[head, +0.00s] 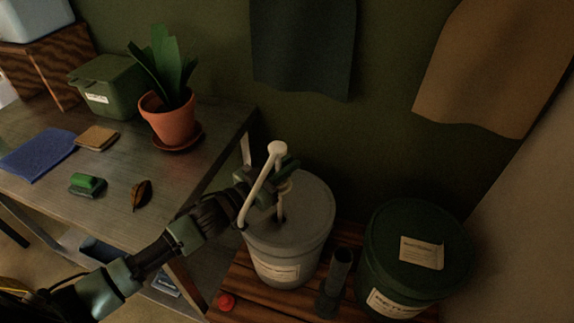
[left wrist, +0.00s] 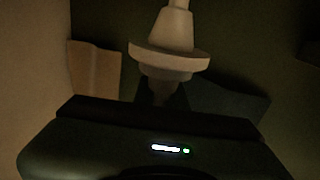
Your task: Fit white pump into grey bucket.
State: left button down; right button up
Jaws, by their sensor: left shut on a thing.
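The white pump (head: 277,150) is upright over the grey bucket (head: 290,245), its long spout slanting down to the left. My left gripper (head: 284,180) is shut on the pump below its head. In the left wrist view the pump's flared collar (left wrist: 170,58) stands just beyond my gripper's dark body (left wrist: 150,140); the fingers are hard to make out. The pump's lower tube (head: 281,208) reaches down to a dark spot on the bucket's lid. I cannot tell whether its tip is inside the opening. My right gripper is not in view.
The grey bucket stands on a slatted wooden platform (head: 245,283). A dark green lidded bucket (head: 420,235), a dark cylinder (head: 337,270) and a red cap (head: 226,301) are nearby. The table (head: 120,160) at left bears a potted plant (head: 168,118). Cloths (head: 303,50) hang behind.

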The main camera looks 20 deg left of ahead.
pick_arm(q)
notch_tip(320, 180, down, 3)
jog(key=shift+r+b, duration=0.1)
jog(key=shift+b, duration=1.05)
notch_tip(320, 180, down, 10)
jog(key=b, duration=0.6)
jog(key=shift+r, duration=0.1)
jog(key=shift+f+b, duration=0.35)
jog(key=shift+f, duration=0.25)
jog(key=c, duration=1.4)
grip_release()
jog(key=shift+o, duration=0.2)
